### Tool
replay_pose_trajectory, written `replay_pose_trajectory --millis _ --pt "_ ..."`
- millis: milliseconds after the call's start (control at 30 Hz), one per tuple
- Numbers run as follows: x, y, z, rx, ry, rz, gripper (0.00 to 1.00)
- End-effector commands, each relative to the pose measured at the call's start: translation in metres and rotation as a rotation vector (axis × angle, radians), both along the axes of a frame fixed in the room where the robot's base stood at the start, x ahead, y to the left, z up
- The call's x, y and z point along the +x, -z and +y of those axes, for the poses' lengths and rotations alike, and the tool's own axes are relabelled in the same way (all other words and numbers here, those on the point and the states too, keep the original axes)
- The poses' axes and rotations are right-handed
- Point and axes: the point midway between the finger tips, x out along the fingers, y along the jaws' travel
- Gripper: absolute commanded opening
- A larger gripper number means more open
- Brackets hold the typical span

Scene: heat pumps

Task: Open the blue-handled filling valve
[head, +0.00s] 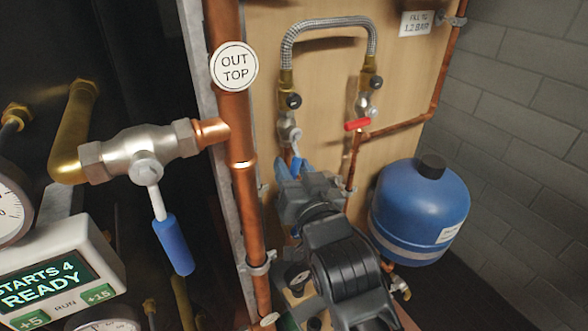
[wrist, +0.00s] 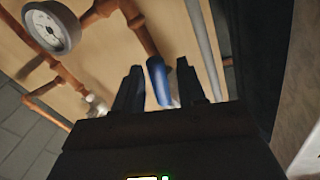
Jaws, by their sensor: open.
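The filling valve (head: 290,134) sits on the left leg of the braided filling loop in the head view. Its blue handle (head: 296,163) hangs downward, partly hidden by my gripper (head: 290,176). In the wrist view the blue handle (wrist: 158,82) shows between the two fingers of my gripper (wrist: 159,66). The fingers are apart, one on each side of the handle. I cannot tell whether either finger touches it.
A red-handled valve (head: 357,124) is on the loop's right leg. A larger valve with a blue lever (head: 174,245) stands on the left, beside the copper pipe (head: 240,170). A blue tank (head: 420,210) is at right. A gauge (wrist: 52,26) shows in the wrist view.

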Motion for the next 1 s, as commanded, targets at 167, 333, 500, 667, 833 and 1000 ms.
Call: replay_pose_trajectory --millis 167,333,500,667,833,1000 --pt "-0.0001 0.0 -0.0002 0.0 0.0 0.0 0.31" --pt "-0.0002 -0.0001 -0.0002 0.0 0.0 0.0 0.14" --pt "-0.0003 0.0 -0.0002 0.0 0.0 0.0 0.0" --pt "-0.0003 0.0 -0.0002 0.0 0.0 0.0 0.0" --pt "-0.0003 0.0 -0.0002 0.0 0.0 0.0 0.0" --pt "-0.0017 0.0041 0.0014 -0.067 0.002 -0.046 0.0"
